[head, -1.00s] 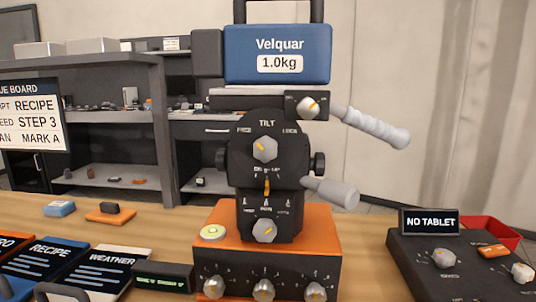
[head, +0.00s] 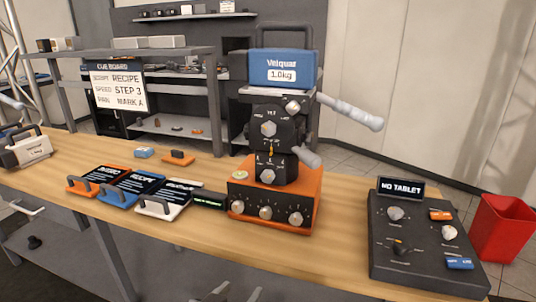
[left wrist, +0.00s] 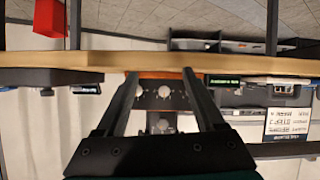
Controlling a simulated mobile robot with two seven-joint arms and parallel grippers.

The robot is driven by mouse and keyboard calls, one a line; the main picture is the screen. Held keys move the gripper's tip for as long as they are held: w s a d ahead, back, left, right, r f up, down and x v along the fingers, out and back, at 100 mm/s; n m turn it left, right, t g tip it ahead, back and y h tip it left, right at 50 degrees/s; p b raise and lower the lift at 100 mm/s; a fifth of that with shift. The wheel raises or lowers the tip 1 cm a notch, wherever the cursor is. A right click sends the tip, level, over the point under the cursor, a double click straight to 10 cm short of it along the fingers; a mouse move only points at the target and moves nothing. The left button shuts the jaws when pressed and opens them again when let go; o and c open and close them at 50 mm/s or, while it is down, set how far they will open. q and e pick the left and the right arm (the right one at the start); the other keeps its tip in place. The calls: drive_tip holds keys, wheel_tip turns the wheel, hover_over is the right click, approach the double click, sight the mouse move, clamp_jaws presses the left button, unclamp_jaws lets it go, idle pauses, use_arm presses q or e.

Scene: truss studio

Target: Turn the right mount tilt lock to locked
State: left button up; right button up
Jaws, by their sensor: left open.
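The right mount (head: 277,165) is a black head on an orange base (head: 315,185), carrying a blue Velquar 1.0kg block (head: 283,69). Its tilt lock (head: 268,129) is the grey upper knob on the front face; its yellow mark is too small to read now, but earlier it lay toward the upper left, the FREE side. My left gripper (head: 235,293) shows at the bottom edge of the head view, apart from the mount. In the left wrist view its open, empty fingers (left wrist: 160,75) point at the orange base, which appears upside down. My right gripper is not seen.
Two grey handles (head: 348,111) stick out right of the mount. A black console (head: 420,260) with a NO TABLET sign (head: 400,188) and a red bin (head: 503,228) are at right. The table front (head: 190,235) is partly clear.

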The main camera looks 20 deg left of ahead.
use_arm(q)
drive_tip(key=w+a+r+n+t+p, duration=0.1)
drive_tip(key=w+r+t+p, duration=0.15)
drive_tip(key=r, duration=0.45)
drive_tip(key=w+r+t+p, duration=0.1)
drive_tip(key=w+r+p, duration=0.1)
drive_tip(key=r+p, duration=0.35)
drive_tip(key=n+t+p, duration=0.1)
drive_tip(key=t+p, duration=0.1)
drive_tip(key=p, duration=0.1)
approach(268, 130)
drive_tip(key=w+b, duration=0.1)
drive_tip(key=w, duration=0.8)
drive_tip(key=shift+w, duration=0.15)
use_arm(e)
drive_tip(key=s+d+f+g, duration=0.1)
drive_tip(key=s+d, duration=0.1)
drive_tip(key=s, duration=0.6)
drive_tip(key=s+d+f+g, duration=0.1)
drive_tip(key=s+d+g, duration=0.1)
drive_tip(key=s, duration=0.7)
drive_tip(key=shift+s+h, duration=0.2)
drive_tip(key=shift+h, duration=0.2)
use_arm(q)
drive_tip(key=shift+c, duration=0.4)
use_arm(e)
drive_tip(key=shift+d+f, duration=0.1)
use_arm(q)
clamp_jaws()
